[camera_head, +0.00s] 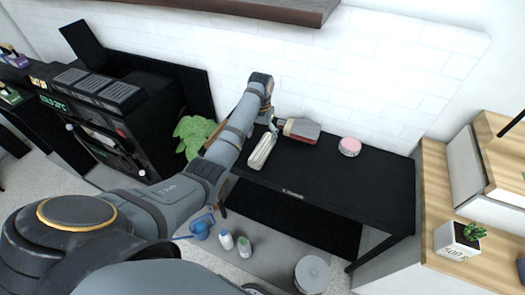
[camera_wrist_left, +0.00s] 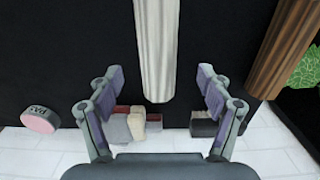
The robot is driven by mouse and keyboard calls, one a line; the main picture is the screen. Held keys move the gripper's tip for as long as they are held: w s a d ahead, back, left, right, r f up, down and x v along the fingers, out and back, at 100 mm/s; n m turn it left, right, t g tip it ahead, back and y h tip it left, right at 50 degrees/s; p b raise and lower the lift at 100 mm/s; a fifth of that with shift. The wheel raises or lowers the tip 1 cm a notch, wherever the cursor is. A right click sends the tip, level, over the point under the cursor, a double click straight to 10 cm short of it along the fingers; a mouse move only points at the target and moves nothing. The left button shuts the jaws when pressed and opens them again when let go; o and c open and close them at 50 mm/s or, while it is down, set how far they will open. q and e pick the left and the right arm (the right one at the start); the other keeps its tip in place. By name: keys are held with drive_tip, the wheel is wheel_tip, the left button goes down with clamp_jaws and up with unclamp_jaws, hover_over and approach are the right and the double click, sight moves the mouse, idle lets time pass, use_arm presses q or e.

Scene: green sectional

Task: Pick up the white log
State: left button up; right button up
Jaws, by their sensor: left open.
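The white log (camera_head: 263,150) is a pale, ridged, long piece lying on the black table (camera_head: 350,185) near its left end. It also shows in the left wrist view (camera_wrist_left: 155,45), running down from the top edge with its near end between the fingers. My left gripper (camera_head: 270,122) is over the log's far end. In the left wrist view its two fingers (camera_wrist_left: 158,85) are spread on either side of the log, with gaps on both sides, and hold nothing. My right gripper is not in view.
A brown log (camera_wrist_left: 285,45) lies beside the white one. Red, grey and beige items (camera_head: 300,130) sit near the wall, with a round pink tin (camera_head: 349,146) to their right. The table's right part is clear.

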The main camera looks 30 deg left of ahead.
sight(263, 146)
use_arm(q)
drive_tip(key=f, duration=0.8)
drive_tip(key=shift+w+d+f+b, duration=0.15)
drive_tip(key=shift+w+f+b, duration=0.05)
drive_tip(key=shift+w+b, duration=0.15)
drive_tip(key=c, duration=1.5)
